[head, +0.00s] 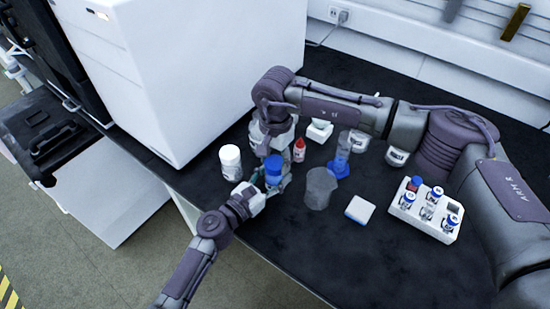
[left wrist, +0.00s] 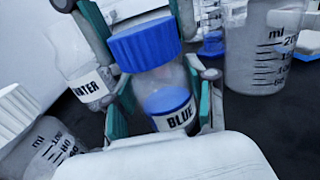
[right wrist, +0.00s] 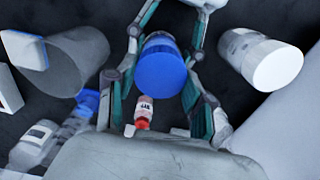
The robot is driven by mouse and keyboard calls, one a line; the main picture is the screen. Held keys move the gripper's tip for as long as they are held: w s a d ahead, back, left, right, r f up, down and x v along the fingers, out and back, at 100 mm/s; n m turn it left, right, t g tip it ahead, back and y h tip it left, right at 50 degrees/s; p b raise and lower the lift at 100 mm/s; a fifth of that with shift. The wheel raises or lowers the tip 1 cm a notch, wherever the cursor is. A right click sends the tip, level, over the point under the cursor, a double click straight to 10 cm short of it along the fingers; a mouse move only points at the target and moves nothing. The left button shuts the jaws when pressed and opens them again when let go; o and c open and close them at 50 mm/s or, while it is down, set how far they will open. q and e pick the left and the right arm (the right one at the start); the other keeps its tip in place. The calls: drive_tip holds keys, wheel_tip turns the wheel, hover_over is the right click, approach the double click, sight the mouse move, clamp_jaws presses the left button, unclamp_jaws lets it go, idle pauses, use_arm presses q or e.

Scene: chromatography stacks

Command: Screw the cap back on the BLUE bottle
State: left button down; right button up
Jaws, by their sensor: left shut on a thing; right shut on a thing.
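The BLUE bottle (left wrist: 172,100) is clear, with blue liquid and a label reading BLUE. It stands between the teal-padded fingers of my left gripper (head: 266,186), which is shut on it. The blue cap (left wrist: 145,44) sits at the top of the bottle, and it also shows in the head view (head: 273,164) and from above in the right wrist view (right wrist: 161,66). My right gripper (right wrist: 160,82) comes from the far side and is shut on the cap. The bottle's thread is hidden, so I cannot tell how tightly the cap sits.
A white-capped bottle (head: 230,160) stands left of the pair. A red-capped dropper bottle (head: 299,150), a blue-based cylinder (head: 341,160) and a grey beaker (head: 320,188) stand close on the right. A vial rack (head: 443,232) is farther right. A big white machine (head: 190,70) fills the back left.

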drive_tip(key=m, duration=1.2)
drive_tip(key=shift+s+m, duration=0.1)
drive_tip(key=shift+m, duration=0.3)
drive_tip(key=m, duration=1.5)
drive_tip(key=shift+a, duration=0.1)
drive_tip(key=m, duration=0.7)
drive_tip(key=shift+m, duration=0.4)
drive_tip(key=m, duration=1.2)
drive_tip(key=o, duration=1)
drive_tip(key=shift+f, duration=0.1)
